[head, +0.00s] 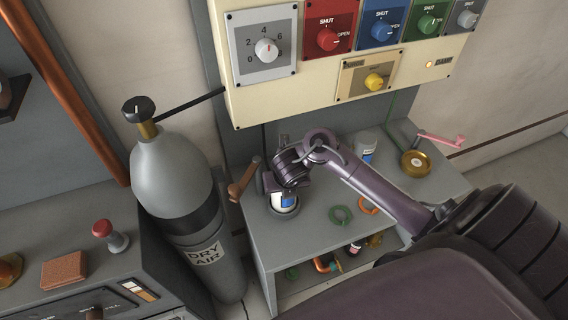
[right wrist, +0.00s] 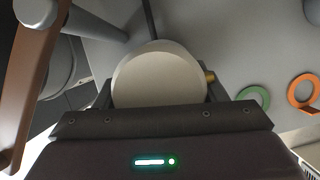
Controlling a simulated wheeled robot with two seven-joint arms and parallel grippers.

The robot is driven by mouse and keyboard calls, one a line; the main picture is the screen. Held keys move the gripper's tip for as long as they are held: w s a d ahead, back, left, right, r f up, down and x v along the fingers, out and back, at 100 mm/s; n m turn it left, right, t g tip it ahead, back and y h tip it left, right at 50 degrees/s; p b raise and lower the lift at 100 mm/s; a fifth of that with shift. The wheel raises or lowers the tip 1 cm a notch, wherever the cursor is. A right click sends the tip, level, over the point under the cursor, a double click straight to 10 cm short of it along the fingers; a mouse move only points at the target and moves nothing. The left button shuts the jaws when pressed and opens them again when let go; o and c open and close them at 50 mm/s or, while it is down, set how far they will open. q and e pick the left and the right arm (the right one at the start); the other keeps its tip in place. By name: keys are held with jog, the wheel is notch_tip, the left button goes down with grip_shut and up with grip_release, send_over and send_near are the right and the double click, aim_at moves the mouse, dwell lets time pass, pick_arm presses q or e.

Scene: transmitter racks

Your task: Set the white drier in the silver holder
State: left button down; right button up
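The white drier (head: 283,203), a white canister with a blue label, stands upright at the left of the grey bench. Its pale round top (right wrist: 160,78) fills the space between the fingers in the right wrist view. My right gripper (head: 284,190) is around its upper part and looks shut on it. A round grey rim, seemingly the silver holder (head: 271,210), shows around the drier's foot; I cannot tell whether the drier is fully seated. A second white canister (head: 367,146) with a blue label stands farther back. My left gripper is not in view.
A brown-handled lever (head: 243,180) is close left of the gripper, beside a grey DRY AIR cylinder (head: 172,180). Green (head: 341,215) and orange (head: 369,205) rings lie right of the drier. A brass disc (head: 415,163) is farther right. A control panel (head: 300,95) overhangs behind.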

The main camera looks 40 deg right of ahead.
jog(key=o, duration=0.4)
jog(key=shift+d, duration=0.1)
jog(key=shift+o, duration=0.2)
jog(key=shift+r, duration=0.15)
jog(key=p+v, duration=0.7)
jog(key=v, duration=0.2)
jog(key=shift+r, duration=0.45)
jog(key=shift+w+a+r, duration=0.25)
jog(key=shift+a+r, duration=0.2)
jog(key=shift+r, duration=0.1)
jog(key=shift+s+d+r, duration=0.3)
jog(key=shift+s+r, duration=0.05)
jog(key=shift+s, duration=0.35)
